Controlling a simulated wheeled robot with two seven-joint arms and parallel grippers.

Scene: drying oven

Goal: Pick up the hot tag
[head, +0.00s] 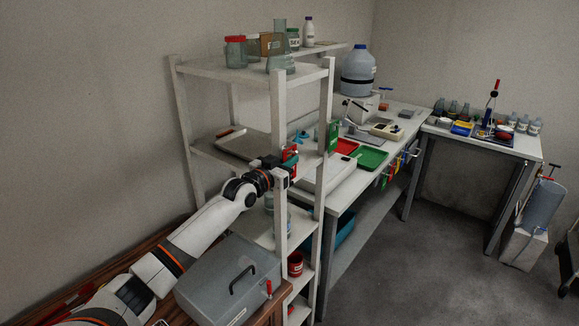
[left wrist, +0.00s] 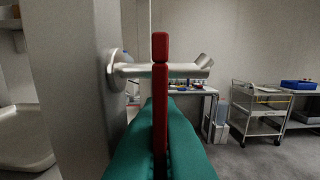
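The hot tag (head: 290,154) is a red plate at the front post of the white shelf rack. In the left wrist view the tag (left wrist: 160,110) is seen edge-on and upright, with its top above a metal peg (left wrist: 150,70) that sticks out from the post. The tag appears to hang on this peg. My left gripper (left wrist: 160,125) has its teal fingers on both sides of the tag, apparently shut on it. In the head view the left gripper (head: 283,170) reaches the post from the left. My right gripper is not in view.
The rack post (head: 279,115) stands right beside my left gripper. A tray (head: 245,146) lies on the middle shelf, with jars and a flask (head: 281,50) above. A green tag (head: 333,135) hangs at another post. A grey box (head: 225,280) with a handle stands below my arm.

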